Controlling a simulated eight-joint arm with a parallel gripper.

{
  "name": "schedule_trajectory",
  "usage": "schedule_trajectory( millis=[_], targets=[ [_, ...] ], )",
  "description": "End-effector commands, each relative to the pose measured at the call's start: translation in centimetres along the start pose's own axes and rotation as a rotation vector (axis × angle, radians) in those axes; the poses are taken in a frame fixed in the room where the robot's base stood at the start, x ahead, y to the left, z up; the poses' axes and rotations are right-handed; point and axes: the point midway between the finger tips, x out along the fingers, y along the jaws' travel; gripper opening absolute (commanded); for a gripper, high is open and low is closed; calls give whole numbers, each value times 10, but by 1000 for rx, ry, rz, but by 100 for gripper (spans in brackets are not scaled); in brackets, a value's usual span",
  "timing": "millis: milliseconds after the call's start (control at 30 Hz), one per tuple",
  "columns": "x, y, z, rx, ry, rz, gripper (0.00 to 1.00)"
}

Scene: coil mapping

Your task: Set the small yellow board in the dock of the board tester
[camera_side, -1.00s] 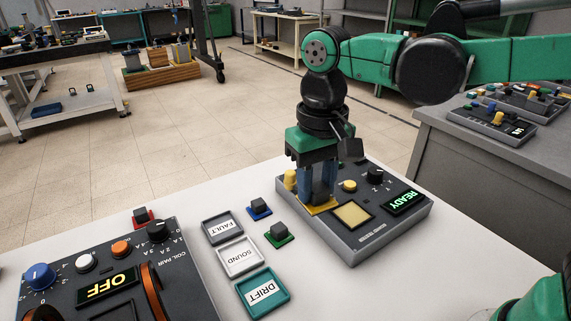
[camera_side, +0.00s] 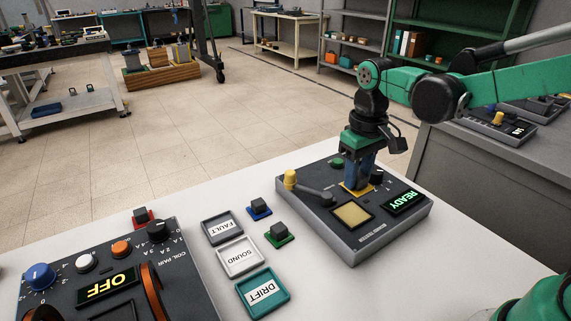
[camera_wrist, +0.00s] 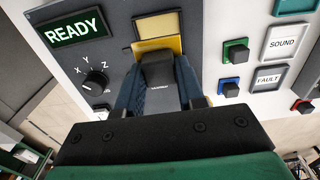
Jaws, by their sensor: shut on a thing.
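My gripper (camera_side: 358,182) is shut on the small yellow board, gripping its dark block (camera_wrist: 158,70). The yellow board (camera_wrist: 161,46) shows just beyond the fingertips in the wrist view, and as a thin yellow edge (camera_side: 355,190) under the gripper in the side view. It is over the grey board tester (camera_side: 375,237), behind a dark-framed pale square (camera_side: 352,215). Whether the board touches the tester cannot be told. I cannot tell surely which part is the dock. The tester's screen (camera_side: 405,201) reads READY.
A yellow knob (camera_side: 290,177) with a grey lever is at the tester's left. A dial (camera_wrist: 94,84) marked X, Y, Z is close beside the gripper. FAULT, SOUND and DRIFT trays (camera_side: 263,291) and small dark blocks (camera_side: 277,230) are left of the tester. A panel reads OFF (camera_side: 107,288).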

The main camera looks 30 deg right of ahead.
Motion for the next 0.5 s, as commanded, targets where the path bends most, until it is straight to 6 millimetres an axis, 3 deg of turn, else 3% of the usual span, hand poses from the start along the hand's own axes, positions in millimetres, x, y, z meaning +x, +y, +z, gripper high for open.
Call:
schedule_trajectory(
  millis=[500],
  targets=[
    [45, -1, 0, 1, 0, 1, 0]
  ],
)
